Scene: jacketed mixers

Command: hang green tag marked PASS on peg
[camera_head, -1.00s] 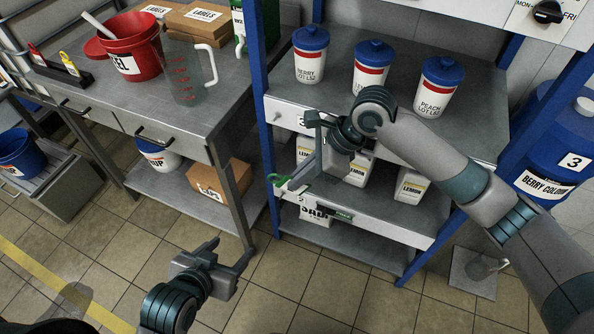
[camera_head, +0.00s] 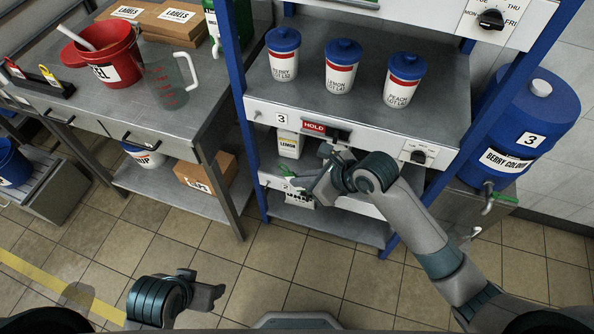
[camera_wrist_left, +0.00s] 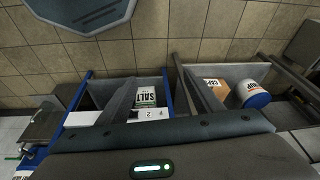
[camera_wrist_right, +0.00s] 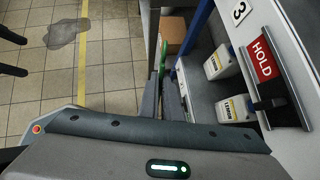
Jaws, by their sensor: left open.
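My right gripper (camera_head: 314,184) is in front of the shelf unit, below the upper shelf's front panel. It appears shut on the green tag (camera_head: 285,171), which sticks out to the left past the fingertips. The tag also shows as a thin green shape beyond the fingers in the right wrist view (camera_wrist_right: 163,54); its word cannot be read. A small peg (camera_head: 258,115) stands out from the front panel, left of the number 3 label; the tag is below it and apart from it. My left gripper (camera_head: 205,292) is open and empty, low over the floor.
A red HOLD sign (camera_head: 314,127) and a knob (camera_head: 418,156) are on the upper front panel (camera_head: 365,142). Three blue-lidded tubs stand above it. A blue drum (camera_head: 525,120) with a valve is at right. The worktable (camera_head: 190,115) is at left, with bare floor in front.

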